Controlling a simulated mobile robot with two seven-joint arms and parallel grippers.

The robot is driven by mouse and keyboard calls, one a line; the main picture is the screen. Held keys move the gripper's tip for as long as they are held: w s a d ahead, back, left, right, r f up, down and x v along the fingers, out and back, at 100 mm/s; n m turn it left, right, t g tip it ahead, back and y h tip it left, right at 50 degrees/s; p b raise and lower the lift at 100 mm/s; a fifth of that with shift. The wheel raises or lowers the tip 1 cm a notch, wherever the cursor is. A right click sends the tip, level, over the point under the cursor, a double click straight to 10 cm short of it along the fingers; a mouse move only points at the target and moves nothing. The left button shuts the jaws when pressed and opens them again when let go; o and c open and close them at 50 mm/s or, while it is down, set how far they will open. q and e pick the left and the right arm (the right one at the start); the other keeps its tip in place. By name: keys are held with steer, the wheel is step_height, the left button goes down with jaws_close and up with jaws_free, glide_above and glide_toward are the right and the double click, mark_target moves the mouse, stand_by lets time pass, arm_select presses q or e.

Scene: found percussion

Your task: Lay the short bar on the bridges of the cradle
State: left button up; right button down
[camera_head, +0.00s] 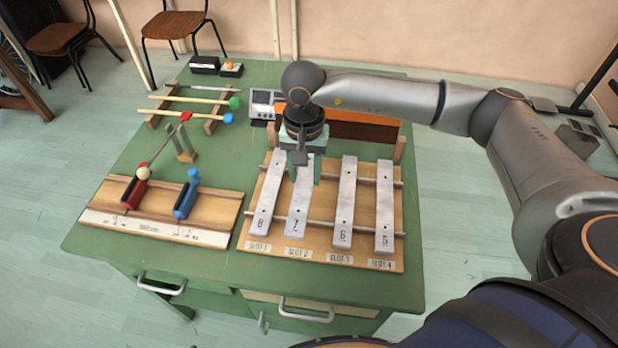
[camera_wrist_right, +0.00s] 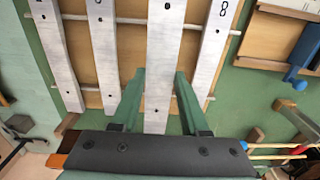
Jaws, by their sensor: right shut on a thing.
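My right gripper (camera_head: 305,180) reaches down over the cradle (camera_head: 262,190) and is shut on the bar marked 7 (camera_head: 299,222). Its fingers (camera_wrist_right: 158,88) lie along both sides of this bar (camera_wrist_right: 164,50) in the right wrist view. The bar lies lengthwise across the rails over the slot 2 label. Whether it rests on them or hangs slightly above, I cannot tell. The gripper hides its far part in the head view. Bars 8 (camera_head: 264,208), 6 (camera_head: 344,205) and 5 (camera_head: 384,210) lie across the rails beside it. My left gripper is out of view.
A wooden board (camera_head: 212,207) with red and blue blocks stands left of the cradle. Mallets (camera_head: 193,115) lie on a rack farther back. An orange-brown panel (camera_head: 360,128) and a small meter box (camera_head: 262,103) stand behind the cradle.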

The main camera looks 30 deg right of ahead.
mark_target(309, 172)
steer(key=shift+w+d+f, duration=0.35)
steer(key=shift+d+f, duration=0.05)
steer(key=shift+f, duration=0.25)
steer(key=shift+w+d+f, duration=0.3)
steer(key=shift+d+f, duration=0.1)
steer(key=shift+f, duration=0.2)
steer(key=shift+w+f, duration=0.1)
steer(key=shift+f, duration=1.3)
steer(key=shift+f, duration=0.1)
steer(key=shift+f+b, duration=0.15)
steer(key=shift+b, duration=0.15)
steer(key=shift+c, duration=2.1)
jaws_free()
